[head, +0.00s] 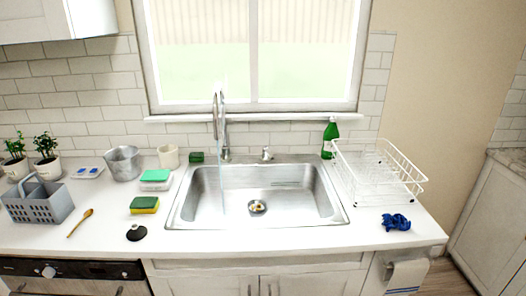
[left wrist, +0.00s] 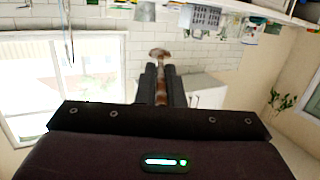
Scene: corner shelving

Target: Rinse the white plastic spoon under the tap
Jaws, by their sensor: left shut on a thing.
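My left gripper (left wrist: 160,72) shows only in the left wrist view. It is shut on a slim spoon-shaped thing (left wrist: 160,53), whose rounded end sticks out past the fingertips. This spoon looks brownish with paler parts, not plain white; it may be soiled. The curved tap (head: 217,110) stands behind the sink (head: 185,205) in the head view, and a thin stream of water (head: 222,180) falls from it into the basin. The held spoon is away from surfaces in the wrist view. Neither gripper shows in the head view.
Left of the sink are a two-colour sponge (head: 144,205), a wooden spoon (head: 80,223), a black stopper (head: 136,233), a grey caddy (head: 38,202) and a metal pot (head: 123,163). Right are a white dish rack (head: 400,195), a green bottle (head: 330,137) and a blue cloth (head: 396,222).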

